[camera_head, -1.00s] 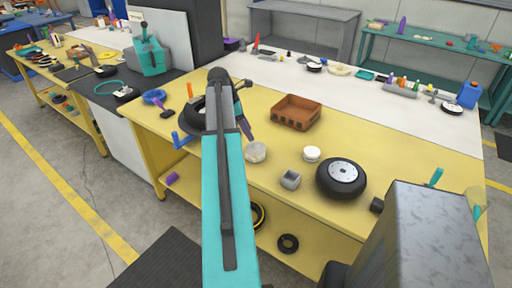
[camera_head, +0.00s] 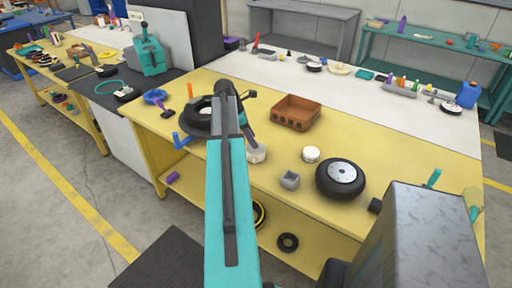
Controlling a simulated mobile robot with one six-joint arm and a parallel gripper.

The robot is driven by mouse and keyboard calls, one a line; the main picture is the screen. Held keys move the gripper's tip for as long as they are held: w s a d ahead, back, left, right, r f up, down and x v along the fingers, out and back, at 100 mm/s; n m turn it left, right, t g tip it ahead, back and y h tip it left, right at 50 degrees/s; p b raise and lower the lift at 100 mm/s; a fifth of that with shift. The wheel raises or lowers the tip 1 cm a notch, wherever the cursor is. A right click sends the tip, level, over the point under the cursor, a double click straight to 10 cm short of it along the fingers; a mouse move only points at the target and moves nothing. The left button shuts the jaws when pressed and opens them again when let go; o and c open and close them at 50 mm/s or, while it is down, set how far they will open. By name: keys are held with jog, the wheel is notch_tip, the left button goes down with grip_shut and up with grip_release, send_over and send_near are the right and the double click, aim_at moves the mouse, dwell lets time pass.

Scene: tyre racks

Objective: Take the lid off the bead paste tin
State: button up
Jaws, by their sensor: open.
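A small round white tin (camera_head: 311,154) with a pale top stands upright on the yellow bench; it looks like the bead paste tin, its lid seemingly on, but no label is readable. A pale, clear-looking tub (camera_head: 257,155) stands to its left, partly covered by my arm. My gripper (camera_head: 247,113) is at the far end of my teal arm, mostly hidden behind the dark link. It is open, with nothing seen held, above the bench to the upper left of the white tin and apart from it.
A tyre (camera_head: 197,117) lies left of my arm. Bench space right of the crate is clear.

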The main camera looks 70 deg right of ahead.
jog(key=shift+p+x, duration=0.35)
jog(key=shift+x, duration=1.05)
jog(key=c, duration=1.1)
jog(key=shift+c, duration=0.2)
jog(key=shift+r, duration=0.25)
jog(key=shift+r+b, duration=0.8)
jog(key=shift+r, duration=0.6)
jog(key=w+a+r+b, duration=0.1)
jog(key=w+a+b, duration=0.1)
jog(key=a, duration=0.5)
jog(key=w+a+b, duration=0.1)
jog(key=a+b, duration=0.1)
jog(key=a, duration=0.6)
jog(key=shift+w+a+r, duration=0.3)
jog(key=shift+w+r, duration=0.1)
